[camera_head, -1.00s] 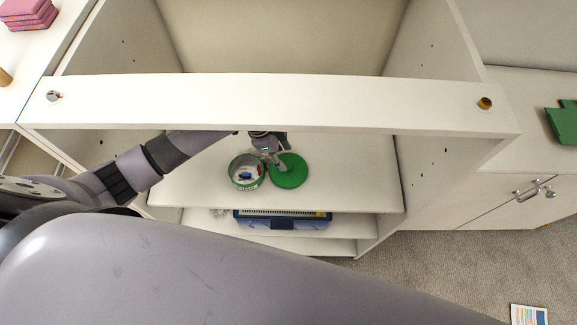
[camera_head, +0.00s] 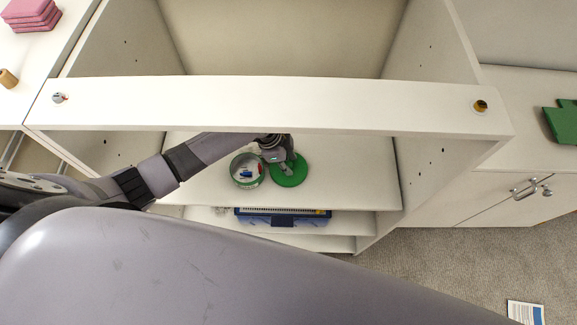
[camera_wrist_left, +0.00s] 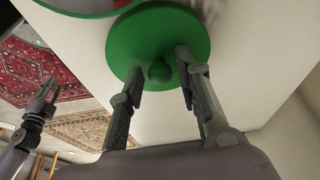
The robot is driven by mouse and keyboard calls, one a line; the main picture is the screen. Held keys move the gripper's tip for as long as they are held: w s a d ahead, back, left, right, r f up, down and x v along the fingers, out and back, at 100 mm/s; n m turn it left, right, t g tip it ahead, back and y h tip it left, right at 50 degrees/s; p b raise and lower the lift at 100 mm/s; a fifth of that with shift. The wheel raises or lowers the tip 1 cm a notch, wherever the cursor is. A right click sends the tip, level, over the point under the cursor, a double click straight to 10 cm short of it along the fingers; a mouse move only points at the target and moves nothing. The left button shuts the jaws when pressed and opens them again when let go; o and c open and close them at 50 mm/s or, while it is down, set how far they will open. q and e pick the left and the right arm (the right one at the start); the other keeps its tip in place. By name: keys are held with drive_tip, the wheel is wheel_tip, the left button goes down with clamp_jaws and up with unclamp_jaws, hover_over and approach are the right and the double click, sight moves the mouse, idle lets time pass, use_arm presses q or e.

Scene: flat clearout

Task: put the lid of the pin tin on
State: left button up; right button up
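The round green lid (camera_head: 293,180) lies on the shelf just right of the open pin tin (camera_head: 239,181). The tin is green outside and pale inside, with small blue and red things in it. My left gripper (camera_head: 284,169) is over the lid. In the left wrist view its fingers (camera_wrist_left: 160,72) are open, one on each side of the lid's round green knob (camera_wrist_left: 159,72), with gaps between. The tin's rim (camera_wrist_left: 88,14) shows at the top there. My right gripper (camera_wrist_left: 49,92) shows small at the left of the wrist view, its fingers apart and empty.
A white crossboard (camera_head: 270,103) spans the cabinet above my left arm. Cabinet walls stand on both sides. A blue case (camera_head: 262,217) lies on the shelf below. The shelf (camera_head: 350,180) is clear right of the lid.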

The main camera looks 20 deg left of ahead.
use_arm(q)
clamp_jaws()
use_arm(e)
drive_tip(key=shift+w+d, duration=0.15)
drive_tip(key=shift+w, duration=0.05)
